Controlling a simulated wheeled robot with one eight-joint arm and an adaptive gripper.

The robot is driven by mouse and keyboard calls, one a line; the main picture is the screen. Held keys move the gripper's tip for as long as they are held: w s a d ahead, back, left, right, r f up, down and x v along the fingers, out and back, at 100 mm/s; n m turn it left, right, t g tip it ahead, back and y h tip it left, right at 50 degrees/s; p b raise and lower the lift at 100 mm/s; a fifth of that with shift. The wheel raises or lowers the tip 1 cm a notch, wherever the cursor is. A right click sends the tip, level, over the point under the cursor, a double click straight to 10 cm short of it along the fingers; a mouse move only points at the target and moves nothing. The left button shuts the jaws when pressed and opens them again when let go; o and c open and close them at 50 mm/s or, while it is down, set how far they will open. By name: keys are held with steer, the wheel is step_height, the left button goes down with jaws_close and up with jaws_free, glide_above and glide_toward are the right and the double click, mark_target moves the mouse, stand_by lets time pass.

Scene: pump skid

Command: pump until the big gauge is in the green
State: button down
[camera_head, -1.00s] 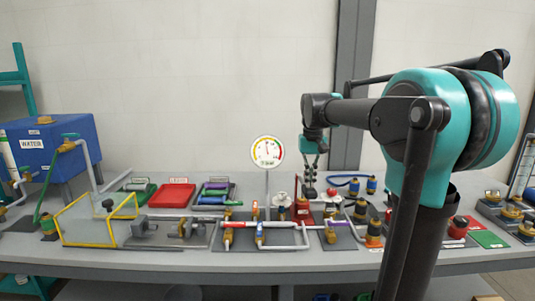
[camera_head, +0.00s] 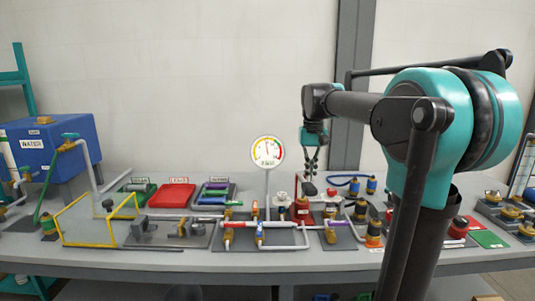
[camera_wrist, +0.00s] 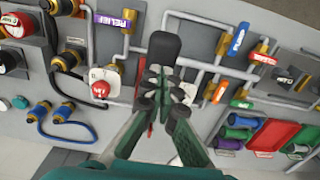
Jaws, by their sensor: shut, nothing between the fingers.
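The big gauge (camera_head: 267,152) stands on a post at the middle of the bench. Its white face has a coloured arc, and its thin needle points roughly up; which colour band it reads is too small to tell. My gripper (camera_head: 312,174) hangs down right of the gauge, over the red pump (camera_head: 302,208). In the wrist view, my gripper (camera_wrist: 165,72) has its fingers together with nothing between them. The black pump handle end (camera_wrist: 164,47) is just beyond the fingertips; whether they touch it I cannot tell. It also shows under the gripper in the head view (camera_head: 310,188).
Pipes with labelled valves, including a purple RELIEF valve (camera_wrist: 116,22), surround the pump. A blue water tank (camera_head: 50,150) stands at the left. A red tray (camera_head: 172,194) lies left of the gauge. A blue hose (camera_wrist: 68,128) lies near the gripper.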

steer(key=shift+f, duration=4.6)
steer(key=shift+r, duration=4.65)
steer(key=shift+r, duration=2.5)
